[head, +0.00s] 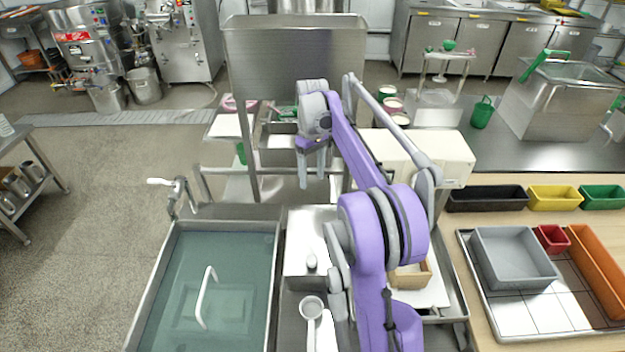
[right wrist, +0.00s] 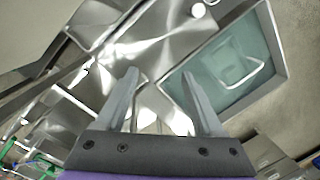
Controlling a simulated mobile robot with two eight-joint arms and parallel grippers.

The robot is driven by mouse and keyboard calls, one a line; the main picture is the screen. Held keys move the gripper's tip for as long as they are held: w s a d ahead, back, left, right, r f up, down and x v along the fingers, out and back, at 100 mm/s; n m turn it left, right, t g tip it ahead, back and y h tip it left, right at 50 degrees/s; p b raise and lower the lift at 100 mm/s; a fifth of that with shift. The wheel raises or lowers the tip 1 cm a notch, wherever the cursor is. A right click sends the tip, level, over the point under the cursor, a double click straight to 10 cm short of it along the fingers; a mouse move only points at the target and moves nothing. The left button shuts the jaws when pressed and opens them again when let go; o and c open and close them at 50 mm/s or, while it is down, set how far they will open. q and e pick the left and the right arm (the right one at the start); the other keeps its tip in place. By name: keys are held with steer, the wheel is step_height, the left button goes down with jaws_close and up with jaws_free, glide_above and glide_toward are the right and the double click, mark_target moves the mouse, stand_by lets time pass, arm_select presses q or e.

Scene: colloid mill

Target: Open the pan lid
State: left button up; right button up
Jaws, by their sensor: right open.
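A steel lid-like cover with a small round knob (head: 311,262) lies low in the middle of the head view, partly hidden by my right arm. Left of it is a rectangular steel basin (head: 165,265) with a greenish see-through surface and a pale bar handle (head: 206,297). I cannot tell which of these is the pan lid. My right gripper (head: 312,178) hangs beyond them, fingers down, open and empty. In the right wrist view, the open right gripper (right wrist: 158,88) is above shiny steel, with the basin's handle (right wrist: 240,75) to the right and apart from it.
A large upright steel panel (head: 290,55) stands behind the gripper. A pale tap-like fitting (head: 172,187) rises at the basin's back edge. A white box (head: 440,158) and a counter are to the right. A tray with a grey bin (head: 512,258) lies at lower right. Open floor is left.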

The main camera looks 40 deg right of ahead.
arm_select(q)
steer(key=shift+w+r+p, duration=0.45)
steer(key=shift+w+r, duration=0.1)
steer(key=shift+r, duration=0.2)
arm_select(e)
step_height(320, 180, up, 8)
steer(key=w, duration=0.1)
steer(key=shift+w+d+r, duration=0.15)
steer(key=shift+d, duration=0.25)
steer(key=s+a+f+t, duration=0.2)
steer(key=s+a, duration=0.5)
steer(key=a, duration=0.4)
steer(key=s+a+f+t+h, duration=0.1)
steer(key=s+a+f+t, duration=0.2)
steer(key=s+a, duration=0.4)
steer(key=a+f, duration=0.1)
steer(key=a, duration=0.3)
steer(key=shift+s+f+m, duration=0.15)
steer(key=shift+f+m, duration=0.1)
steer(key=shift+m, duration=0.05)
steer(key=s+a+f, duration=0.1)
steer(key=s+f, duration=0.1)
steer(key=s+a+f+t, duration=0.1)
steer(key=s+a+f, duration=0.1)
steer(key=s+f, duration=0.1)
steer(key=s+a+f+t, duration=0.1)
steer(key=s+f, duration=0.1)
steer(key=shift+s+a+f, duration=0.25)
steer(key=shift+s+f, duration=0.05)
